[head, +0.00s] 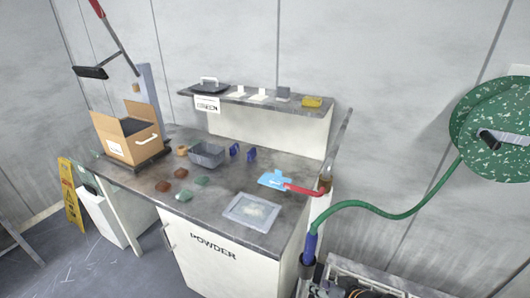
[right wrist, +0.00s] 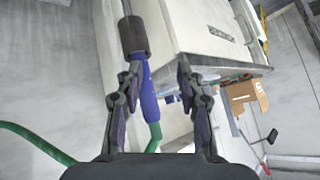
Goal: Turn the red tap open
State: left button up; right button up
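The red tap (head: 303,189) is a red lever at the counter's right end, beside an upright pipe (head: 341,140). The lever points left, its tip by a light blue piece (head: 276,179). It cannot be seen in the right wrist view. My right gripper (head: 338,290) is low at the bottom edge of the head view, right of the counter and well below the tap. In the right wrist view my right gripper (right wrist: 155,70) has its fingers apart. A blue hose end (right wrist: 148,95) shows near the left finger; I cannot tell whether they touch. My left gripper is not in view.
A green hose (head: 400,213) runs from the reel (head: 495,128) to the blue hose end (head: 310,245) beside the counter. On the counter (head: 130,180) are a cardboard box (head: 125,148), a grey bin (head: 207,154), a pale tray (head: 252,211) and several small lumps.

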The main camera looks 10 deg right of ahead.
notch_tip(320, 180, up, 6)
jog(key=w+a+f+m+y, duration=0.1)
jog(key=w+m+y, duration=0.1)
jog(key=y, duration=0.1)
jog(key=m+t+y, duration=0.4)
jog(key=m+t, duration=0.2)
jog(key=m, duration=0.5)
send_near(302, 192)
jog(key=w, duration=0.2)
jog(key=shift+w+a+f+b, duration=0.1)
jog(key=shift+w+a+b, duration=0.45)
jog(key=shift+a+b, duration=0.3)
jog(key=shift+b+x, duration=0.6)
jog(key=shift+x, duration=3.85)
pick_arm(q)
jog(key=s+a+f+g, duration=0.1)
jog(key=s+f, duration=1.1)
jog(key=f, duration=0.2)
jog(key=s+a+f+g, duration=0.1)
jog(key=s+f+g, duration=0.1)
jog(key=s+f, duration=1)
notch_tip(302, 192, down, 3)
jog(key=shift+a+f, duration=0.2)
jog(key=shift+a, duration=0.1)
pick_arm(e)
jog(key=shift+s+a, duration=0.1)
jog(key=shift+s, duration=0.05)
